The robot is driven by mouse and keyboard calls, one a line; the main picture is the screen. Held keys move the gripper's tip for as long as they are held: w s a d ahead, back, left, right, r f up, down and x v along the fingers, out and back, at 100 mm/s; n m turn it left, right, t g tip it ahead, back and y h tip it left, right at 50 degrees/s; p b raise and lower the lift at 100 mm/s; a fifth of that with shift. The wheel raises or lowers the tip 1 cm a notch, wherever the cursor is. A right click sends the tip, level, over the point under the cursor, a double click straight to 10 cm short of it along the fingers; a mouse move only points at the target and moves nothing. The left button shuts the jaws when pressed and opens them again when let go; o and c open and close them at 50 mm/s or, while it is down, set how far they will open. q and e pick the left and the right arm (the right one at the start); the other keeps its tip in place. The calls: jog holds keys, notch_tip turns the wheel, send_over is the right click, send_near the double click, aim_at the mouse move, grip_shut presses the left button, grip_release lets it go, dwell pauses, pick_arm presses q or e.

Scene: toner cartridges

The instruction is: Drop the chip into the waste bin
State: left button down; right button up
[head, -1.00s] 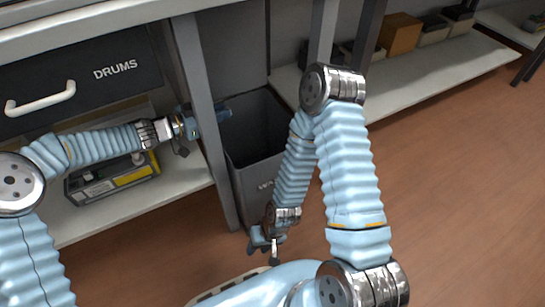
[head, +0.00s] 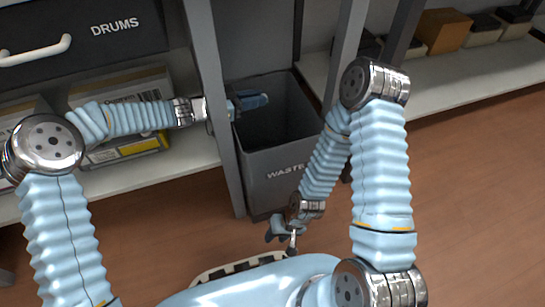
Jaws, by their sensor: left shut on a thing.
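The waste bin (head: 293,174) is a dark grey open box marked "WASTE", standing on the floor just right of a grey shelf post. My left gripper (head: 256,101) reaches in from the left past the post, and its blue fingers are over the bin's opening, near its back left. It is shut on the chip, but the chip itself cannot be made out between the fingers. My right gripper (head: 284,236) hangs low in front of the bin, pointing down. Its fingers are too small to tell whether they are open.
The grey post (head: 208,90) stands close against my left wrist. A drawer marked "DRUMS" (head: 90,32) and a shelf with cartridge boxes (head: 125,150) lie to the left. A low shelf (head: 450,88) holds several boxes at the right. The brown floor (head: 470,190) is clear.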

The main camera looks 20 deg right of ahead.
pick_arm(q)
jog(key=shift+f, duration=0.6)
pick_arm(e)
jog(key=shift+f, duration=0.55)
pick_arm(q)
jog(key=c, duration=1)
grip_release()
jog(key=shift+o, duration=0.2)
